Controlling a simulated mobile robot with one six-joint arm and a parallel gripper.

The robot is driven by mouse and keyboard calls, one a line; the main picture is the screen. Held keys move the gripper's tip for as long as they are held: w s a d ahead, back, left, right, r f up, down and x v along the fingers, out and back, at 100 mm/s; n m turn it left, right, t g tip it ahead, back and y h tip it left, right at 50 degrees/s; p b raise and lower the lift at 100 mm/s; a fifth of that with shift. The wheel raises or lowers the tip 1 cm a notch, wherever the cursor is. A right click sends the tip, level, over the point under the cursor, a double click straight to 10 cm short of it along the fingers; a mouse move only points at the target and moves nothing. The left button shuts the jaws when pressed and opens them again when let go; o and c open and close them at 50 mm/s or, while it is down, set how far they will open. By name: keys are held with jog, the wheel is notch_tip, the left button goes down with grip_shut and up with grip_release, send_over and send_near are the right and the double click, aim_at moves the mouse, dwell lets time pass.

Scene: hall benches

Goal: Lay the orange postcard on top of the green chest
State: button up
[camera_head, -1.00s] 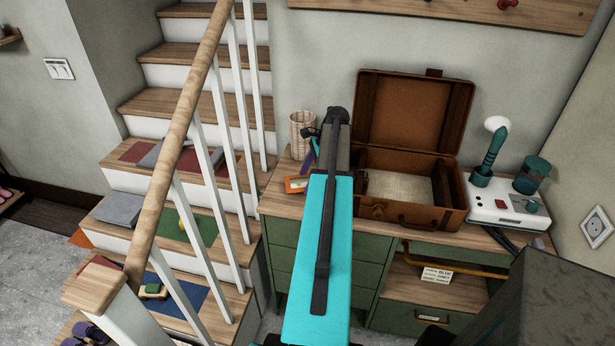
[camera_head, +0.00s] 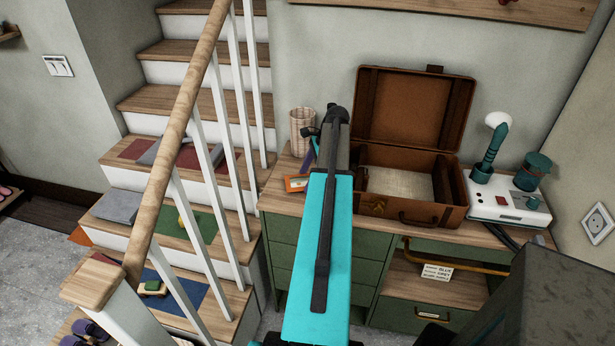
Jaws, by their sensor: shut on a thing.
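The orange postcard (camera_head: 294,184), with a paler middle, shows at the left end of the green chest's (camera_head: 291,256) wooden top, just left of my turquoise arm. The chest has green drawers and stands against the wall. My gripper (camera_head: 306,166) is small and partly hidden behind my arm. It reaches down to the postcard and is shut on it. I cannot tell whether the card touches the top or hangs just above it.
An open brown suitcase (camera_head: 419,213) covers the middle of the top. A white device (camera_head: 508,207) with teal parts stands at the right. A woven cup (camera_head: 302,131) stands at the back left. The stair railing (camera_head: 178,130) rises at the left, near the chest.

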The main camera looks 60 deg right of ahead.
jog(key=shift+f, duration=0.5)
jog(key=o, duration=1.2)
jog(key=shift+c, duration=0.2)
jog(key=shift+r, duration=0.1)
jog(key=shift+d+r+b, duration=0.15)
jog(key=shift+b, duration=0.15)
jog(key=b+v, duration=0.3)
jog(key=v, duration=1)
jog(key=shift+s+r, duration=0.25)
